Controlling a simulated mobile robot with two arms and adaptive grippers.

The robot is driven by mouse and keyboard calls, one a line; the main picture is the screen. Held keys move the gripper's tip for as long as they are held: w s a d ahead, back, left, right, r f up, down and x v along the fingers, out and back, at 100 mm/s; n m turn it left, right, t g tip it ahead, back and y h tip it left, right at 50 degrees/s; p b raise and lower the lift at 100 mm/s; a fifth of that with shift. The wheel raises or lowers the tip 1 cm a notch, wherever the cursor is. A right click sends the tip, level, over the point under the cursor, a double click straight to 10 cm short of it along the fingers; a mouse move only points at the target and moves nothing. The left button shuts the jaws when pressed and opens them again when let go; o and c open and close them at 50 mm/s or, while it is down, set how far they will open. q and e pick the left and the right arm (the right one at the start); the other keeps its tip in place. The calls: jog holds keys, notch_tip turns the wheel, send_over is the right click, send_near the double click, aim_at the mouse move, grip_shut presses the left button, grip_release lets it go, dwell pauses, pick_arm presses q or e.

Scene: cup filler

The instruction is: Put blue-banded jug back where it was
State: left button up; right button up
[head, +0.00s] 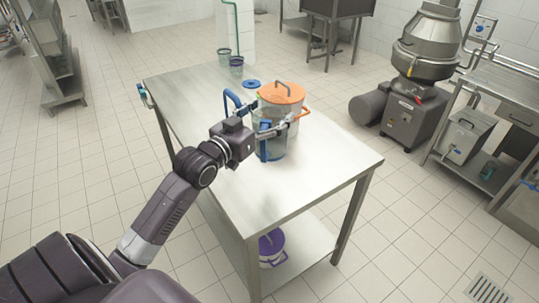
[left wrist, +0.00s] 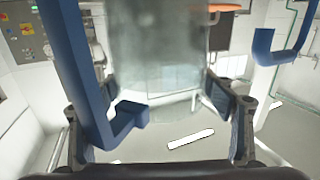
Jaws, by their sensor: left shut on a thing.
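The clear jug (head: 277,147) with a blue handle (head: 263,150) is at my left gripper (head: 277,128), over the middle of the steel table. In the left wrist view the clear jug wall (left wrist: 160,45) is between the two fingers of my left gripper (left wrist: 165,95), which is shut on it. Its blue handle (left wrist: 72,70) runs down the left side there. The jug looks upright; I cannot tell whether its base touches the table. A second blue handle (head: 232,97) shows behind my gripper, and a blue handle (left wrist: 287,42) shows at the wrist view's right. My right gripper is not in view.
An orange-lidded container (head: 283,92) stands close behind the jug. A blue disc (head: 252,84) and two dark cups (head: 224,56) (head: 236,64) are further back. The table's (head: 325,165) front right is bare. A purple-lidded container (head: 271,244) sits on the lower shelf.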

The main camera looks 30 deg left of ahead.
aim_at(269, 151)
pick_arm(q)
notch_tip(269, 151, down, 8)
jog(key=shift+r, duration=0.1)
notch_tip(269, 151, down, 5)
jog(key=shift+f, duration=0.1)
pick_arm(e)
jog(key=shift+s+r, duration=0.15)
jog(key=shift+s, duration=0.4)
pick_arm(q)
jog(key=shift+f, duration=0.1)
jog(key=o, duration=2.1)
jog(key=shift+c, duration=0.2)
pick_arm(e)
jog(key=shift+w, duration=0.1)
